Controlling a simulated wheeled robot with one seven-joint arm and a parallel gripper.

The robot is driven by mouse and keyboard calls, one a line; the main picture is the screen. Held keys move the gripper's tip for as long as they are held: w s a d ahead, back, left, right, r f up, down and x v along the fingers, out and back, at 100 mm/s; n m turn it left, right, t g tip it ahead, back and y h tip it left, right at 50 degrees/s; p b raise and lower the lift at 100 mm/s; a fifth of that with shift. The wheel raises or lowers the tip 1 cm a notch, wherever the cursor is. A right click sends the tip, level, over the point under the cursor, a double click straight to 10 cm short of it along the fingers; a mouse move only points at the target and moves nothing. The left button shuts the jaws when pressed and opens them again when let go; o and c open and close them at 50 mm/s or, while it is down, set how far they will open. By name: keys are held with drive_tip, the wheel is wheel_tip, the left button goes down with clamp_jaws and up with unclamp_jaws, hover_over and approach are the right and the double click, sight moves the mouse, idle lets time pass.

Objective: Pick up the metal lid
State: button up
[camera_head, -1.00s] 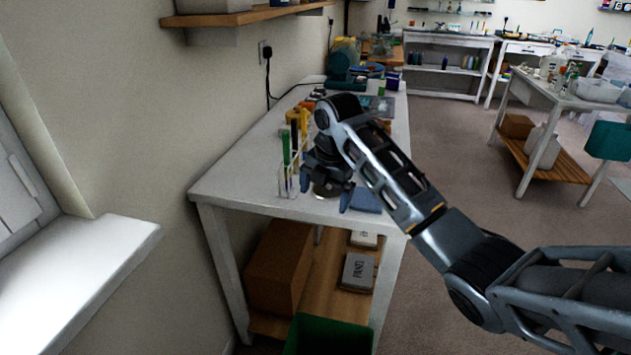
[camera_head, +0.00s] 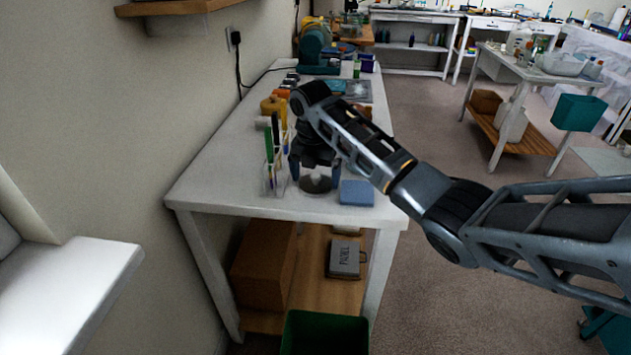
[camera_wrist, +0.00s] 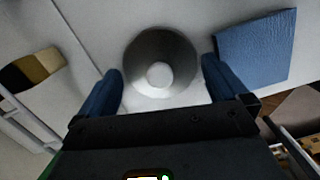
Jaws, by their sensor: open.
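The metal lid (camera_wrist: 161,48) is a round grey disc with a pale round knob at its middle. In the wrist view it lies between and beyond the two blue fingertips, apart from both as far as I can see. In the head view the lid (camera_head: 315,184) lies on the white table, just below my gripper (camera_head: 315,170). The wrist view shows my gripper (camera_wrist: 163,90) open, with nothing between its fingers. Part of the lid is hidden by the gripper in the head view.
A blue folded cloth (camera_head: 357,193) lies right of the lid. A clear rack (camera_head: 274,179) with upright tools stands close on the left. The table's front edge (camera_head: 290,213) is near the lid.

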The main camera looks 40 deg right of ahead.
drive_tip(key=shift+f, duration=0.2)
drive_tip(key=c, duration=0.7)
drive_tip(key=shift+r, duration=0.15)
